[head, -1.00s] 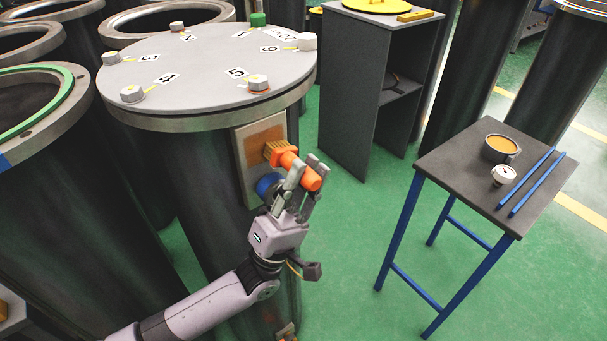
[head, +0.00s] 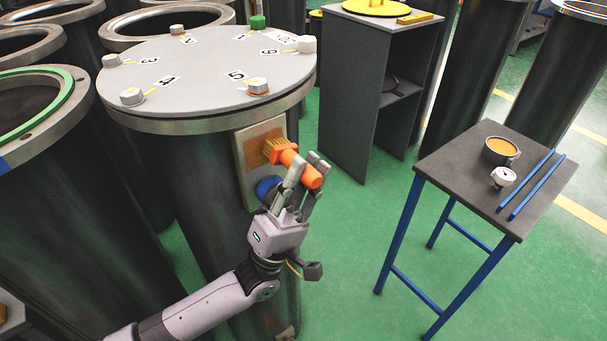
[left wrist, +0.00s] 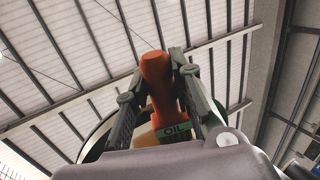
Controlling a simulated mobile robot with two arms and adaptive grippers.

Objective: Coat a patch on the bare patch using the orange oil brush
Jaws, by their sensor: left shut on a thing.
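The orange oil brush (head: 300,170) is held in my left gripper (head: 304,177), which is shut on its handle. Its bristles point left and are at the brownish-orange patch (head: 259,143) on a pale plate on the side of the lidded cylinder (head: 190,170). The bristles seem to touch the patch, but the exact contact is hard to tell. In the left wrist view the brush handle (left wrist: 157,80) stands between the fingers, with a label reading OIL below it. My right gripper is not in view.
A blue round knob (head: 268,187) sits just below the patch, close to my gripper. The grey lid (head: 205,75) carries several numbered bolts. A small table (head: 455,170) at right holds an orange-filled cup (head: 500,150), a white gauge-like piece (head: 503,177) and two blue rods. Green floor lies between.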

